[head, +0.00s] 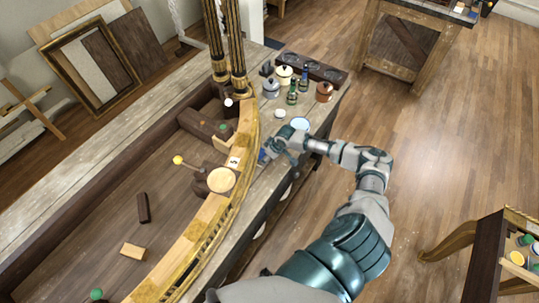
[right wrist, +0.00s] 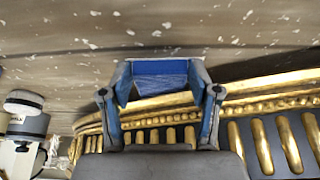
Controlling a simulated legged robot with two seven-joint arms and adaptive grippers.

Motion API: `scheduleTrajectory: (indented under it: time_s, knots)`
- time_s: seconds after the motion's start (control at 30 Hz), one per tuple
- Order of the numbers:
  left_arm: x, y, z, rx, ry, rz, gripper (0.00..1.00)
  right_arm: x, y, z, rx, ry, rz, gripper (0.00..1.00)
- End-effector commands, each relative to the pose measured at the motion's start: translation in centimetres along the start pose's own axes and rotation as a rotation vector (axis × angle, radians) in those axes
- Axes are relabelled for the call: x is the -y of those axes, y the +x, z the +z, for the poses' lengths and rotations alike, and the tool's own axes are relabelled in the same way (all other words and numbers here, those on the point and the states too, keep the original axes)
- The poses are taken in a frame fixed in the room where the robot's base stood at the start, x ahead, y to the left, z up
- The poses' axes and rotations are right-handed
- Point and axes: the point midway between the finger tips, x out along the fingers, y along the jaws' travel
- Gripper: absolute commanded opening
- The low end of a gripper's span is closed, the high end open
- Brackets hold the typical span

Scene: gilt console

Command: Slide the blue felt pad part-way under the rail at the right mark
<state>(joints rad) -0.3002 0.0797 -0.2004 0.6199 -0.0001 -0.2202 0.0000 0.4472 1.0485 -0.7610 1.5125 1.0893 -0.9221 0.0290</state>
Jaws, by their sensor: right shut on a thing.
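The blue felt pad (right wrist: 160,76) is between the two fingers of my right gripper (right wrist: 160,92) in the right wrist view, and the gripper is shut on it. In the head view my right gripper (head: 268,156) is at the outer side of the curved gilt rail (head: 246,128), low by the worn tabletop, and mostly hides the pad. The gilt rail (right wrist: 255,106) also shows close to the pad in the right wrist view. I cannot tell whether the pad's edge is under it. A white label (head: 233,161) with a dark sign sits on the rail beside the gripper. My left gripper is out of view.
Small lidded pots (head: 284,74), green bottles (head: 292,93) and a brown pot (head: 324,91) stand on the tabletop beyond the gripper. A round pale disc (head: 300,124) lies close to my right wrist. Gilt columns (head: 237,60) rise at the rail's far end.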

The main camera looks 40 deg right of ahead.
Motion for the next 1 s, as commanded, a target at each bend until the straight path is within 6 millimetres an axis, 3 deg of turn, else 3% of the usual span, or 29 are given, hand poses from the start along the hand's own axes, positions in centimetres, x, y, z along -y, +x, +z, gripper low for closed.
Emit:
scheduleTrajectory:
  time_s: [0.37, 0.4, 0.5, 0.87, 1.0]
  knots:
    - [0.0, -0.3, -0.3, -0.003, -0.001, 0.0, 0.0, 0.4, 0.4, 0.3, 0.006, 0.001, -0.004, 0.29]
    - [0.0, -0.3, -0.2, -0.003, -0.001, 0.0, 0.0, 0.4, 0.4, 0.3, 0.007, 0.001, -0.005, 0.66]
    - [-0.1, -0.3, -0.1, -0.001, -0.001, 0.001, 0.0, 0.4, 0.3, 0.2, 0.006, 0.001, -0.004, 0.91]
    - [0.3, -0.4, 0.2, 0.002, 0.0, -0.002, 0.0, 0.3, -0.1, 0.0, 0.0, 0.001, -0.001, 0.91]
    - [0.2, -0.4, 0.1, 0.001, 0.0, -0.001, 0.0, 0.2, -1.4, 0.0, -0.001, 0.0, 0.0, 0.91]
